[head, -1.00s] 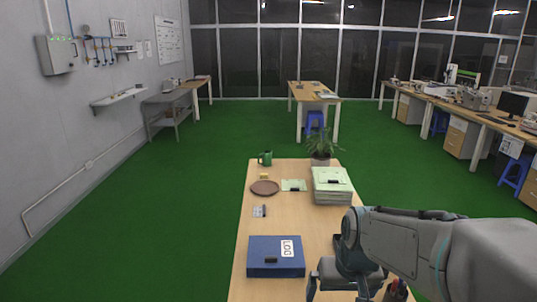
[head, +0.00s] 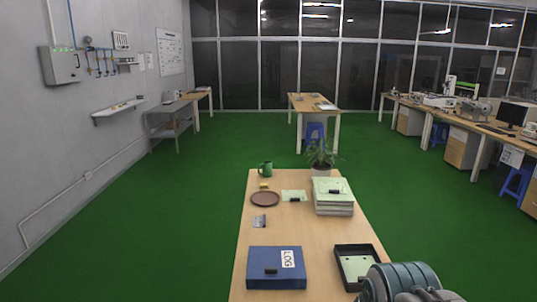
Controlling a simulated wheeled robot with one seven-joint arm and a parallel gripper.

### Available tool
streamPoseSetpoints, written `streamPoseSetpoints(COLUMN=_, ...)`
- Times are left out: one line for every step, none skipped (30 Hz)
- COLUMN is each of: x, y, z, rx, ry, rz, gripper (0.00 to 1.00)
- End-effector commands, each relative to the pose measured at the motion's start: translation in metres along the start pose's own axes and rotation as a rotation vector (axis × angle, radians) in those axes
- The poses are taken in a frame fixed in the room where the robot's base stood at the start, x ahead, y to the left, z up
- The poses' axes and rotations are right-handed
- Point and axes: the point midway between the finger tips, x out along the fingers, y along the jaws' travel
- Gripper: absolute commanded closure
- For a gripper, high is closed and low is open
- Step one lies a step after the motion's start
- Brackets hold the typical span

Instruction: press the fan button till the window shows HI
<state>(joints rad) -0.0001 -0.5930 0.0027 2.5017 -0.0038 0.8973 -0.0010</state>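I cannot make out a fan button or a display window anywhere in the head view. My arm (head: 408,280) shows only in part, low at the right edge of the near table (head: 232,255). My gripper is out of the picture, so its fingers and anything in them are hidden.
The near table holds a blue LOG binder (head: 276,274), a dark tray (head: 338,262), a paper stack (head: 333,208), a brown plate (head: 265,199), a green mug (head: 265,169) and a potted plant (head: 319,158). A grey wall box (head: 62,66) hangs at left. Green floor lies open around.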

Motion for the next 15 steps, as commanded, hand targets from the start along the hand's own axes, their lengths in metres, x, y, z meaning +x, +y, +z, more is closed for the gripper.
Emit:
streamPoseSetpoints(x=0.0, y=0.0, z=-0.0001, rx=0.0, ry=0.0, rz=0.0, gripper=0.64)
streamPoseSetpoints(x=0.0, y=0.0, z=-0.0001, rx=0.0, ry=0.0, rz=0.0, gripper=0.72)
streamPoseSetpoints(x=0.0, y=0.0, z=-0.0002, rx=0.0, ry=0.0, rz=0.0, gripper=0.83)
streamPoseSetpoints(x=0.0, y=0.0, z=-0.0002, rx=0.0, ry=0.0, rz=0.0, gripper=0.92)
streamPoseSetpoints(x=0.0, y=0.0, z=-0.0002, rx=0.0, ry=0.0, rz=0.0, gripper=1.0)
streamPoseSetpoints(x=0.0, y=0.0, z=-0.0002, rx=0.0, ry=0.0, rz=0.0, gripper=1.0)
streamPoseSetpoints(x=0.0, y=0.0, z=-0.0002, rx=0.0, ry=0.0, rz=0.0, gripper=1.0)
streamPoseSetpoints(x=0.0, y=0.0, z=-0.0002, rx=0.0, ry=0.0, rz=0.0, gripper=1.0)
streamPoseSetpoints(x=0.0, y=0.0, z=-0.0002, rx=0.0, ry=0.0, rz=0.0, gripper=1.0)
streamPoseSetpoints(x=0.0, y=0.0, z=-0.0002, rx=0.0, ry=0.0, rz=0.0, gripper=1.0)
streamPoseSetpoints(x=0.0, y=0.0, z=-0.0002, rx=0.0, ry=0.0, rz=0.0, gripper=1.0)
streamPoseSetpoints(x=0.0, y=0.0, z=-0.0002, rx=0.0, ry=0.0, rz=0.0, gripper=1.0)
streamPoseSetpoints(x=0.0, y=0.0, z=-0.0002, rx=0.0, ry=0.0, rz=0.0, gripper=1.0)
streamPoseSetpoints(x=0.0, y=0.0, z=-0.0003, rx=0.0, ry=0.0, rz=0.0, gripper=1.0)
streamPoseSetpoints(x=0.0, y=0.0, z=-0.0003, rx=0.0, ry=0.0, rz=0.0, gripper=1.0)
